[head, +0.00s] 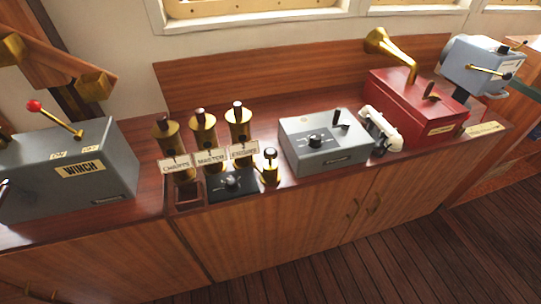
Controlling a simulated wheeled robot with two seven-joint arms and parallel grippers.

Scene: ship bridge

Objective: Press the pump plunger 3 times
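A small brass fitting (270,168) with a dark knob on top of a short rod stands upright near the counter's front edge. It looks like the pump plunger, but it carries no label that I can read. Its knob stands above the brass body. Neither of my grippers shows in the head view, and nothing touches the fitting.
Left of the fitting are a black panel with a knob (233,184) and three brass tubes with label plates (211,157). A grey box (323,142) stands to the right, then a red box with a horn (419,108). A grey winch box (75,170) is left.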

